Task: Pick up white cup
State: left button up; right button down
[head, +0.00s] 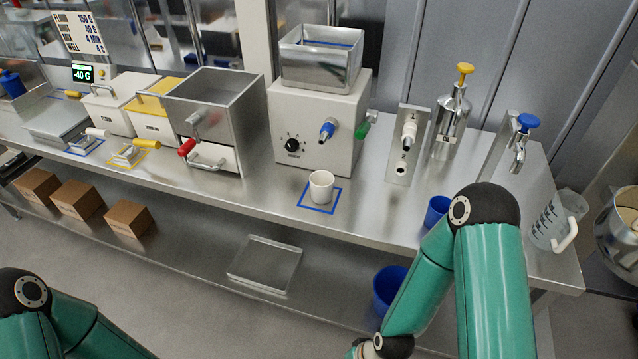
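The white cup (321,187) stands upright on the steel counter (250,195), inside a blue square outline, in front of the white machine with a dial. It is open at the top and nothing touches it. My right arm reaches in from the lower right, to the right of the cup and in front of the counter; its gripper is not visible. My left arm shows only at the lower left corner, far from the cup, and its gripper is also out of the picture.
The white machine (312,125) stands behind the cup. A blue cup (437,211) and a clear measuring jug (552,222) stand to the right. A drawer handle (207,164) juts out at left. The counter directly around the cup is clear. A metal tray (265,264) lies below.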

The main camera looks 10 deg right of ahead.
aim_at(322, 182)
jog(key=z, duration=1.35)
jog(key=i, duration=0.1)
jog(key=u, duration=2.65)
jog(key=k, duration=0.9)
jog(key=z, duration=0.65)
jog(key=i, duration=1)
jog(key=z, duration=0.05)
